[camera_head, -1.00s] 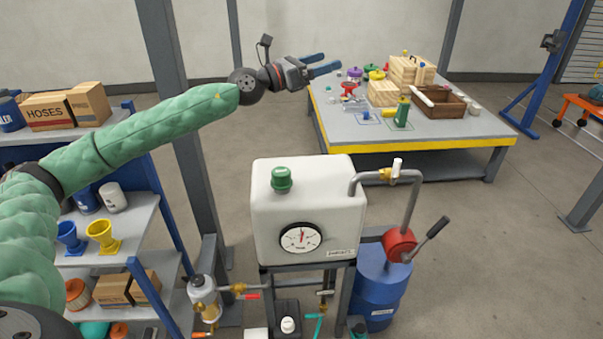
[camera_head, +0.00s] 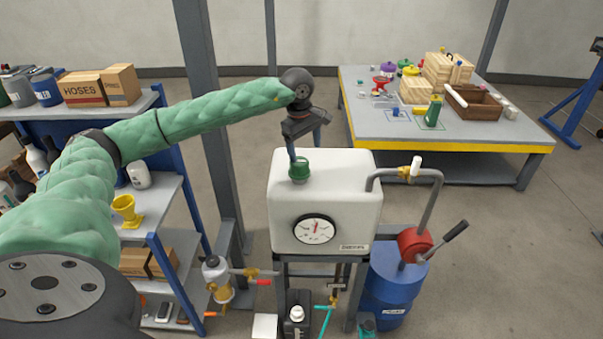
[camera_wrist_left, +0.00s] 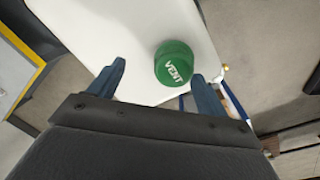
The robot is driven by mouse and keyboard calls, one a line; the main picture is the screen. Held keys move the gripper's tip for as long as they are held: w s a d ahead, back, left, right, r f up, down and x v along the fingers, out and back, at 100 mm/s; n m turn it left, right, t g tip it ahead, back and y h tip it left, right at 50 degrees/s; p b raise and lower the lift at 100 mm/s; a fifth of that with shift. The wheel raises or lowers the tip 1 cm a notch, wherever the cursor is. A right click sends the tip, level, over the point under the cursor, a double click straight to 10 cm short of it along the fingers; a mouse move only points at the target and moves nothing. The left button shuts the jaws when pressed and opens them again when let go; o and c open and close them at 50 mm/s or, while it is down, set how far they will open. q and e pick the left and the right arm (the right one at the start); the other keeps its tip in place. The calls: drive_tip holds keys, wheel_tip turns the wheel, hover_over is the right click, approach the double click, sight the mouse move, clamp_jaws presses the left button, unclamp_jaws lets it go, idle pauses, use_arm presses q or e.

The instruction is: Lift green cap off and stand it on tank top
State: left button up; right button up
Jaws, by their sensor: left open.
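The green cap (camera_head: 299,170) sits on the top of the white tank (camera_head: 350,187), towards its left side. In the left wrist view the cap (camera_wrist_left: 174,63) shows the word VENT and stands just beyond the fingertips, nearer the right finger. The tank top (camera_wrist_left: 130,30) is bare around it. My left gripper (camera_head: 305,150) points down over the cap, one finger just behind or above it. My right gripper is not in view.
A grey pipe with a valve (camera_head: 416,168) rises at the tank's right. A round gauge (camera_head: 314,229) is on the tank front. A blue drum (camera_head: 391,285) with a red pump (camera_head: 415,244) stands at right. A shelf (camera_head: 150,210) is at left, a workbench (camera_head: 390,126) behind.

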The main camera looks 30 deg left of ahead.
sight(300, 162)
use_arm(q)
drive_tip(key=shift+s+a+m+g+y, duration=0.4)
drive_tip(key=shift+s+a+m+g, duration=0.25)
drive_tip(key=shift+s, duration=0.3)
drive_tip(key=shift+f, duration=0.1)
drive_tip(key=shift+f+m+p, duration=0.25)
drive_tip(key=shift+f+p, duration=0.4)
drive_tip(key=shift+f, duration=0.65)
drive_tip(key=f+p, duration=0.1)
drive_tip(key=f, duration=0.1)
drive_tip(key=f+p, duration=0.2)
drive_tip(key=shift+w+d, duration=0.1)
drive_tip(key=shift+d, duration=0.3)
drive_tip(key=shift+f, duration=0.55)
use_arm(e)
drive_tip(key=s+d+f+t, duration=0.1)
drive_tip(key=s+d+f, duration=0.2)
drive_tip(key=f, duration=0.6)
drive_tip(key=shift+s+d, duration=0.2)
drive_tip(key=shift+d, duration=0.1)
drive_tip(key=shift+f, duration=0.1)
use_arm(q)
drive_tip(key=c, duration=0.9)
drive_tip(key=shift+c, duration=0.3)
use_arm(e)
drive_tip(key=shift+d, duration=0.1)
use_arm(q)
drive_tip(key=shift+r, duration=0.1)
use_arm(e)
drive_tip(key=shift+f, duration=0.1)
